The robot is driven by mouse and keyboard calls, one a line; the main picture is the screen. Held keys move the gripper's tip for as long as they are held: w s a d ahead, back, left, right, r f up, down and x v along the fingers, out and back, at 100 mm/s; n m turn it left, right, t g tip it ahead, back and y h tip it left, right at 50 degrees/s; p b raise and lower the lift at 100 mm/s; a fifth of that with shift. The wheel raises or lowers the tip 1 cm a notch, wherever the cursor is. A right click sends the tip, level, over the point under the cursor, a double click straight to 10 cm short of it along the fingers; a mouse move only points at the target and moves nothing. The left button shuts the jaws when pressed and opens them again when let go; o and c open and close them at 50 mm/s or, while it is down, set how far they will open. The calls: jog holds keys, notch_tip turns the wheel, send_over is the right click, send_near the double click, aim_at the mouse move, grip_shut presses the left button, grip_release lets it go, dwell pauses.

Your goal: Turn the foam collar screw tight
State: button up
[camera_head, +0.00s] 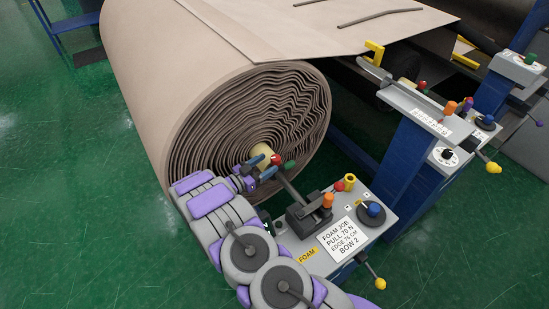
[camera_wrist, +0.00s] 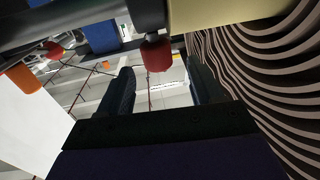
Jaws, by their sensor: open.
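The large beige foam roll (camera_head: 215,110) shows its wavy layered end, with a pale yellow core (camera_head: 263,147) at its centre and a dark shaft coming out of it. A red knob (camera_head: 276,159), seemingly the collar screw, sits at the core. My gripper (camera_head: 263,168) is beside this knob, fingers apart. In the wrist view, the red knob (camera_wrist: 156,54) hangs below a dark bar, in line with the gap between the open fingers (camera_wrist: 162,85) and just past their tips. No contact shows. The yellow core (camera_wrist: 220,12) is at the upper right.
A grey console (camera_head: 350,222) labelled FOAM stands to the right with orange, red, yellow and blue controls. A second console (camera_head: 425,110) is behind it. Green floor (camera_head: 70,200) is clear at left.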

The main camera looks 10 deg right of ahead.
jog(key=v, duration=1)
jog(key=shift+a+p, duration=0.35)
